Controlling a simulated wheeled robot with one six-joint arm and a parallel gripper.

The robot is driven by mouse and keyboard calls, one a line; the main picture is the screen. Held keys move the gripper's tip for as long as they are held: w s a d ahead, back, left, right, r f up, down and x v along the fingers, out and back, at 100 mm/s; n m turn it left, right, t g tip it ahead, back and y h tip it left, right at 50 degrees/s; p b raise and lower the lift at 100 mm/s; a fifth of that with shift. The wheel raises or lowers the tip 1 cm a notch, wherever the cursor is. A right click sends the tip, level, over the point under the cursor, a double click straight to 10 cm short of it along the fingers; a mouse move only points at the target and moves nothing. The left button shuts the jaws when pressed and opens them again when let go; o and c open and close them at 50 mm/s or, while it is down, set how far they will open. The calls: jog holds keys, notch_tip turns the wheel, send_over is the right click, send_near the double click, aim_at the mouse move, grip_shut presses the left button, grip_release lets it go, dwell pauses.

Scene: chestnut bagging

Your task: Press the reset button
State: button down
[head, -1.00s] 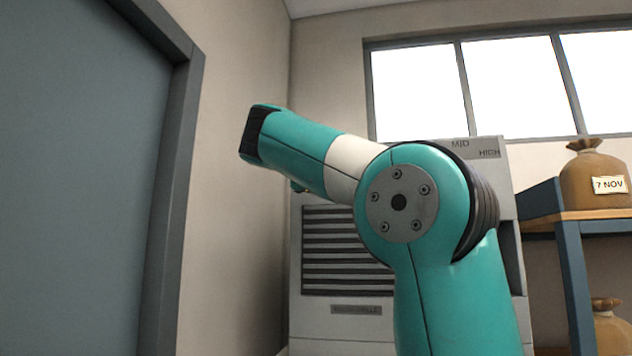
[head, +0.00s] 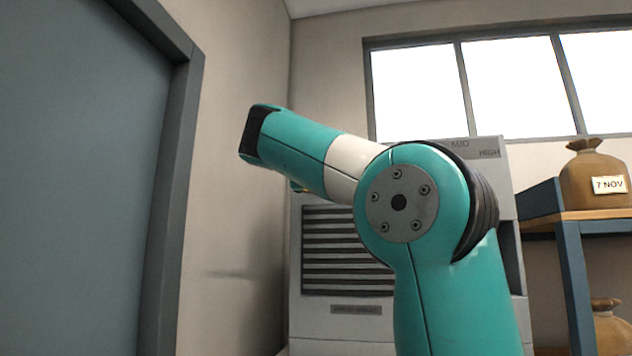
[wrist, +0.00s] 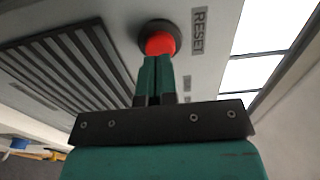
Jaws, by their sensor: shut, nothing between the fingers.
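The red reset button (wrist: 160,43) sits in a dark round collar on the grey machine, beside a "RESET" label (wrist: 198,32) in the wrist view. My gripper (wrist: 154,62) is shut and empty. Its fingertips point at the button and overlap its lower edge in the wrist view; I cannot tell whether they touch it. In the head view the grey machine (head: 340,325) stands behind my arm, which hides the button and most of the gripper.
The machine has a dark slatted vent (head: 345,270). A blue-framed shelf (head: 572,270) to the right holds a brown sack (head: 592,180) tagged "7 NOV", with another sack (head: 608,325) below. A grey door (head: 75,180) and its frame are on the left.

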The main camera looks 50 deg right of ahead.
jog(key=shift+x, duration=1.15)
dwell(0.8)
jog(key=shift+a, duration=0.1)
jog(key=b+v, duration=0.1)
jog(key=v, duration=0.9)
jog(key=shift+b, duration=0.35)
dwell(0.6)
